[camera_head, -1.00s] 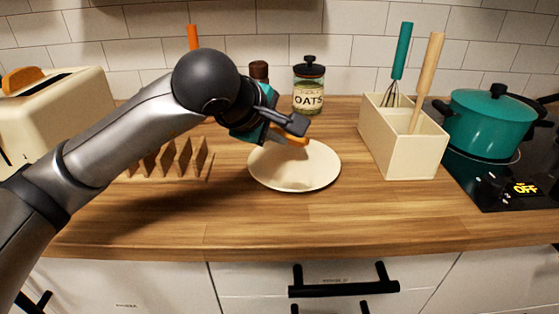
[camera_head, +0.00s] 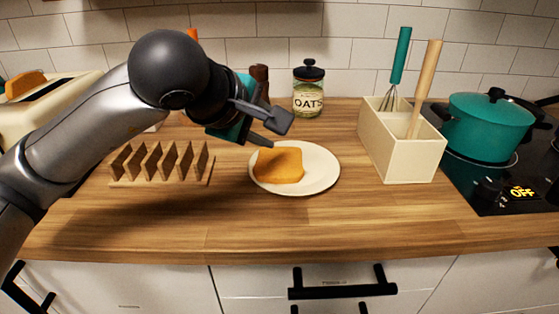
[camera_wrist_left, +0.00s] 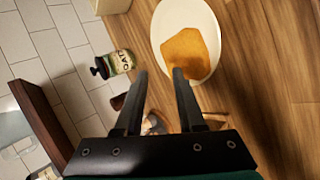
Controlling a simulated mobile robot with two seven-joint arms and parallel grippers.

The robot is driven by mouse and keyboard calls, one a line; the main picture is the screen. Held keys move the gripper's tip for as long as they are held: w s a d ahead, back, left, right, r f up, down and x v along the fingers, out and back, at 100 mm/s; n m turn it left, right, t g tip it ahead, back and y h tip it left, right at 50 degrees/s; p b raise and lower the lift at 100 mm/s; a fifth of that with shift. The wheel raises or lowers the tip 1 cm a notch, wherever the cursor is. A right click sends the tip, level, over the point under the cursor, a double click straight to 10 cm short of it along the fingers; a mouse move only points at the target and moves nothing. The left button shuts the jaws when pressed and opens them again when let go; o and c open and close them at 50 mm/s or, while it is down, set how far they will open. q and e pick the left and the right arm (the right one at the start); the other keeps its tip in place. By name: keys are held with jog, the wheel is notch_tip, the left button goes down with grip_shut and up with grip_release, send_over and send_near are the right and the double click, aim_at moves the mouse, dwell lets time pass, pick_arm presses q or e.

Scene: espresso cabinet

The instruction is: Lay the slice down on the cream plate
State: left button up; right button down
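The golden-brown slice (camera_head: 279,166) lies flat on the left part of the cream plate (camera_head: 322,170). In the left wrist view the slice (camera_wrist_left: 187,55) also rests within the plate (camera_wrist_left: 162,28). My left gripper (camera_head: 271,131) is above the plate's back-left edge, with its fingers apart and nothing between them. In the left wrist view one fingertip of the gripper (camera_wrist_left: 159,74) overlaps the slice's edge; I cannot tell whether it touches. My right gripper is not in view.
A wooden rack (camera_head: 160,165) stands left of the plate, and an oats jar (camera_head: 308,90) behind it. A cream utensil box (camera_head: 400,150) stands to the right, then a teal pot (camera_head: 488,125) on the hob. The counter in front is clear.

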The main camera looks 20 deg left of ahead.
pick_arm(q)
jog(key=shift+v, duration=1.2)
notch_tip(320, 180, up, 8)
jog(key=s+p, duration=0.2)
jog(key=p, duration=0.3)
jog(key=shift+a, duration=0.3)
jog(key=shift+s+f, duration=0.1)
